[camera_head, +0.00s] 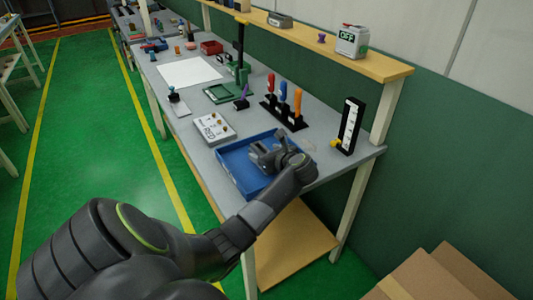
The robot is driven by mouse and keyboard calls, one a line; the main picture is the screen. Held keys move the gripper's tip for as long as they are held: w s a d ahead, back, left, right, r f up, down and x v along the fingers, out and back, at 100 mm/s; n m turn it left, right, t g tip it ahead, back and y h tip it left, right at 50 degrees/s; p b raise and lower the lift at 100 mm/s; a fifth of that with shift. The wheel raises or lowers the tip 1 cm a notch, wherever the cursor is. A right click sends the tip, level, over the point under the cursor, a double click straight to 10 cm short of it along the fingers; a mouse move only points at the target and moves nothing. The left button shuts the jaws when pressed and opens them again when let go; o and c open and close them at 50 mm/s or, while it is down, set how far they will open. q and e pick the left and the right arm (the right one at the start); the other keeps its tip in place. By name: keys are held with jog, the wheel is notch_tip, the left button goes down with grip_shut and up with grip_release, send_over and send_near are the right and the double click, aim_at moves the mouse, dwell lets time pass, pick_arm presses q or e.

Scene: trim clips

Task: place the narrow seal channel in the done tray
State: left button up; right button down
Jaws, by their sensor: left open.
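My left arm comes in from the lower left, and my left gripper (260,151) is over the blue tray (232,169) near the table's front right corner. The gripper is open, and I see nothing held between its fingers. It hides part of the tray's inside. The blue tray looks like the done tray, but I see no label on it. I cannot make out the narrow seal channel for certain; it may be hidden by the gripper or too small to tell. My right gripper is not in view.
A white board with small parts (213,128) lies left of the blue tray. A white sheet (190,72) lies farther back. A shelf (345,60) runs above the table's rear.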

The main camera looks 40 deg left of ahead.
pick_arm(q)
jog(key=b+v, duration=0.2)
jog(key=v, duration=0.8)
jog(key=shift+d+r, duration=0.1)
jog(key=shift+d, duration=0.3)
jog(key=shift+s+d+r, duration=0.25)
jog(key=shift+d+r, duration=0.1)
jog(key=shift+d, duration=0.15)
